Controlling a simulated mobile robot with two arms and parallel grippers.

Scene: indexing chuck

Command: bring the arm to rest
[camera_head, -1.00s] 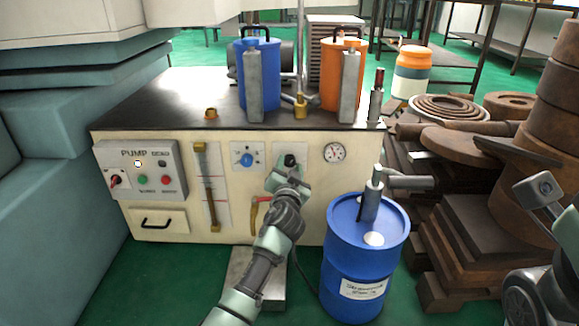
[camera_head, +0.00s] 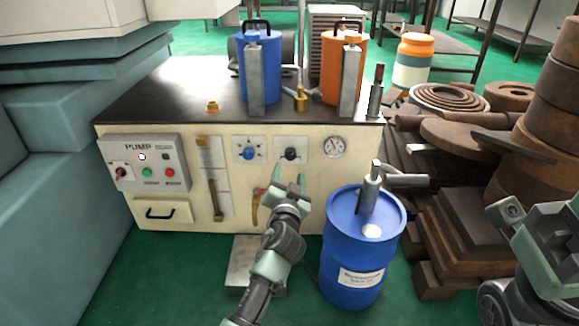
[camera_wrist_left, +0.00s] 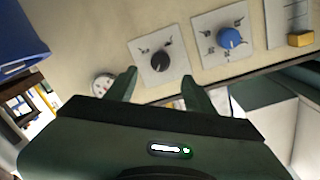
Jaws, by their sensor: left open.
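My left gripper (camera_head: 288,178) is open and empty in front of the pump cabinet (camera_head: 110,140), just below the black knob (camera_head: 291,153). In the left wrist view its two fingers (camera_wrist_left: 158,88) are spread apart, with nothing between them. The black knob (camera_wrist_left: 160,61) lies beyond the fingertips, apart from them. The blue knob (camera_wrist_left: 230,38) is next to it. My right arm (camera_head: 545,250) shows at the right edge of the head view, and its jaw state is unclear.
A blue drum (camera_head: 352,265) with a hand pump stands close right of my left arm. A yellow lever (camera_head: 256,205) is just left of the gripper. Rusty metal stock (camera_head: 450,230) is piled at right. Green floor (camera_head: 160,280) is clear at lower left.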

